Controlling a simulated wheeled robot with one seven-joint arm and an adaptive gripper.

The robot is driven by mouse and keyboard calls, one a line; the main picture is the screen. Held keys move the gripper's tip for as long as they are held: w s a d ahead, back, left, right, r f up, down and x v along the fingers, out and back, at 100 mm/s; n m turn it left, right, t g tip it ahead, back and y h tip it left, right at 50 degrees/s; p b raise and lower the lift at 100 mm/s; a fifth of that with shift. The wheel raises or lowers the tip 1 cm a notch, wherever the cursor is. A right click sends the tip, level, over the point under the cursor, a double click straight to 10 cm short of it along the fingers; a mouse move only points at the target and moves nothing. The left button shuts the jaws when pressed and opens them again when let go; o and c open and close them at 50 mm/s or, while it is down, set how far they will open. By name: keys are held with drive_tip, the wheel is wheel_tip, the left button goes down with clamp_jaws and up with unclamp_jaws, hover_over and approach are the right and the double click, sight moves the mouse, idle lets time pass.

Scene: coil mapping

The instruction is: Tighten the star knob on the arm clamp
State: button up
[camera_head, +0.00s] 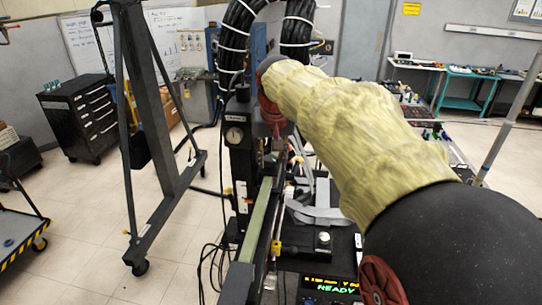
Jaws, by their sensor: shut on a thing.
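My arm reaches in from the lower right in a yellow cloth sleeve, with a red wrist part at its far end. My gripper (273,150) is small and partly hidden below that red part, beside the top of a black upright post (238,150). It is shut at the place of the star knob, which its fingers and wrist hide. The arm clamp cannot be made out clearly from the post and rail around it. How far the knob is turned cannot be seen.
A long green-topped rail (258,222) runs forward from the post. A display reading READY (333,286) and grey ribbon cables (318,212) lie right of it. A dark A-frame stand (150,110) is at left. Thick black cable loops (236,40) hang behind the wrist.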

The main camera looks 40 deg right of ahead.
drive_tip(key=o, duration=1.2)
drive_tip(key=shift+d, duration=0.1)
drive_tip(key=shift+c, duration=0.2)
drive_tip(key=v, duration=0.8)
